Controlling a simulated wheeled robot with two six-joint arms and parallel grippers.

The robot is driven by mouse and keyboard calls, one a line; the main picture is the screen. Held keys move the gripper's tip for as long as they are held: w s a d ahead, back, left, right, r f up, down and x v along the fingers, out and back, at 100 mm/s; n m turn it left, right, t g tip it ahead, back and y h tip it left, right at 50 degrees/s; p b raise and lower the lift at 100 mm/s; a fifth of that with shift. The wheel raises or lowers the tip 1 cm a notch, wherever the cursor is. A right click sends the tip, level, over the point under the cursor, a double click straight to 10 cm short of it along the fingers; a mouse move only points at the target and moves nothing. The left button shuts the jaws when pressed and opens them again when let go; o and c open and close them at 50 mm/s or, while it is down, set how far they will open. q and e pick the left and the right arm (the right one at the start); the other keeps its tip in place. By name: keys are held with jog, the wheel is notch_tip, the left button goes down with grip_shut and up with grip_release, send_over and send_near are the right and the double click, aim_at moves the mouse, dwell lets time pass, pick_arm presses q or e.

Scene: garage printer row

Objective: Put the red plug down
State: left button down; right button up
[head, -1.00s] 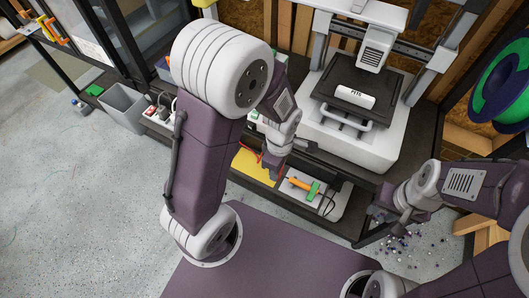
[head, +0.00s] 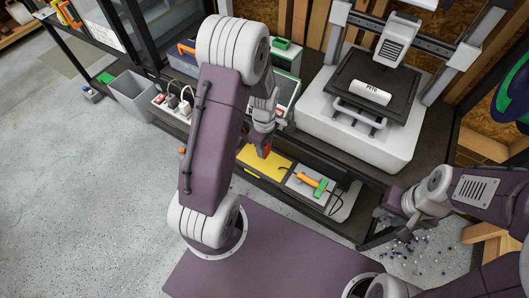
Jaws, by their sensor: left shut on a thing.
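My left gripper (head: 263,148) points down over the yellow mat (head: 256,163) on the low bench, left of the printer. It is shut on a small red thing (head: 267,149), which looks like the red plug. The fingers and my forearm hide most of it. The plug appears to be just above the mat; I cannot tell if it touches. My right gripper (head: 388,215) hangs at the right by the bench's corner, small and dark; its jaws are not clear.
A white power strip (head: 174,106) with plugs and a red spot lies to the left, beside a grey bin (head: 135,97). An orange-handled tool (head: 309,181) with a green part lies right of the mat. The white printer (head: 360,135) stands behind. Small beads litter the floor at right.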

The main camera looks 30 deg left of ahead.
pick_arm(q)
notch_tip(320, 180, down, 3)
jog(key=shift+f+b, duration=0.2)
jog(key=shift+b, duration=0.25)
jog(key=shift+f, duration=0.1)
jog(key=c, duration=1)
grip_release()
